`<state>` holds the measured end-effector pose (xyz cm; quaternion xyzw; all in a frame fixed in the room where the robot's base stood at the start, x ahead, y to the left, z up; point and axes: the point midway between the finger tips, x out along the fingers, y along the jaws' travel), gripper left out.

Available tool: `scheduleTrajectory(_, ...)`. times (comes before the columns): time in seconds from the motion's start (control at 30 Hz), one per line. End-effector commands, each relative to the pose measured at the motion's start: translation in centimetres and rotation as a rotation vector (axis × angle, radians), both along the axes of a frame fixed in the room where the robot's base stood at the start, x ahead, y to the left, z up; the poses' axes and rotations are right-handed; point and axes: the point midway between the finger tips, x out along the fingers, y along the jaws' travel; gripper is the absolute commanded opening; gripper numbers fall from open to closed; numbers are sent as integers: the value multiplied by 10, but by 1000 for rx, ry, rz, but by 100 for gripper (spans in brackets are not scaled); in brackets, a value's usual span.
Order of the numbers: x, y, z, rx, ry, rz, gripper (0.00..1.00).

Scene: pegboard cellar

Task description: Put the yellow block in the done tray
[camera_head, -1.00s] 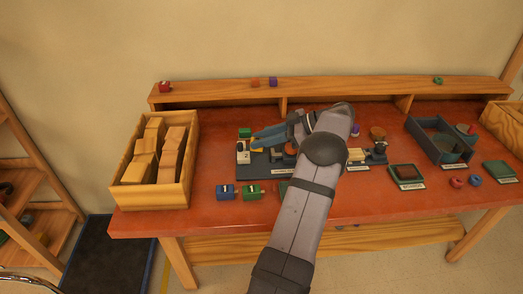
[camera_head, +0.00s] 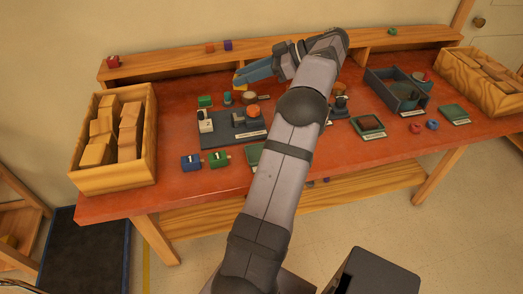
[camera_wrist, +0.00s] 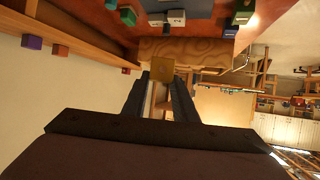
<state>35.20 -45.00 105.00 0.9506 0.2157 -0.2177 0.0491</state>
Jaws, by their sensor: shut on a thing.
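The yellow block (camera_wrist: 162,70) is between my gripper's fingertips in the wrist view. My gripper (camera_head: 240,78) is shut on it, above the back left of the red-brown table in the head view, fingers pointing left. The block is mostly hidden by the fingers there. Small green labelled trays lie on the table: one right of my arm (camera_head: 369,124), one at the far right (camera_head: 454,112), and one partly behind my arm (camera_head: 253,157). Their labels are too small to read, so I cannot tell which is the done tray.
A wooden crate of wood pieces (camera_head: 149,125) stands at the left. A dark fixture board (camera_head: 215,138) lies below my gripper. A dark blue bin (camera_head: 379,91) and another wooden crate (camera_head: 446,60) stand right. A raised shelf (camera_head: 170,65) runs along the back.

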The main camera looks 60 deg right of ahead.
Motion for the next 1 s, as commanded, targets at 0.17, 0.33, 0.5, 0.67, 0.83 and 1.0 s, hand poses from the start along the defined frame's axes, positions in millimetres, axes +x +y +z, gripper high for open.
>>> scheduleTrajectory(0.17, -42, -8, 35, -3, 0, -89, 4)
scheduleTrajectory(0.33, -75, -1, 52, 0, 0, -161, 4)
scheduleTrajectory(0.5, -102, 12, 58, 1, 1, -243, 4)
scheduleTrajectory(0.67, -118, 29, 51, 2, 0, -318, 4)
scheduleTrajectory(0.83, -123, 50, 31, 3, 1, -376, 4)
scheduleTrajectory(1.0, -119, 71, 1, 5, 1, -406, 4)
